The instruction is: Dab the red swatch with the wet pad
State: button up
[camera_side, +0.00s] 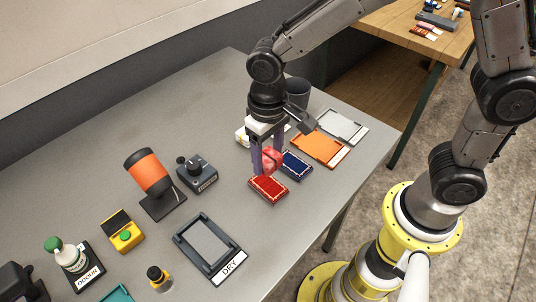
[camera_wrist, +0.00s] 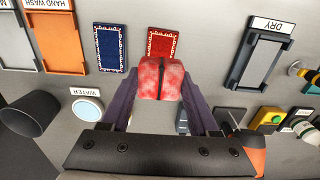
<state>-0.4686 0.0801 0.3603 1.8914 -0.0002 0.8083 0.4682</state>
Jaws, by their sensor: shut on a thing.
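A mottled pinkish-red pad (camera_side: 271,160) is clamped between the purple-grey fingers of my gripper (camera_side: 266,162). The pad also shows in the wrist view (camera_wrist: 158,79), where my gripper (camera_wrist: 160,92) is shut on its sides. The red swatch (camera_side: 267,191), with a pale patterned border, lies flat on the grey table just below the pad in the side view. In the wrist view, the pad covers the near part of the red swatch (camera_wrist: 163,42). I cannot tell whether they touch. The blue swatch (camera_side: 297,165) lies beside the red one and is uncovered.
A round dish (camera_wrist: 87,108) labelled WATER and a dark cup (camera_side: 297,92) stand behind my gripper. An orange tray (camera_side: 321,149) and a grey tray (camera_side: 343,126) lie beyond the blue swatch. The DRY tray (camera_side: 209,247) stands in front, with bottles and devices leftward.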

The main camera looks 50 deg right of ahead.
aim_at(268, 184)
jog(key=shift+f, duration=2.95)
jog(key=shift+f, duration=0.55)
jog(key=shift+r, duration=0.15)
jog(key=shift+r, duration=3.4)
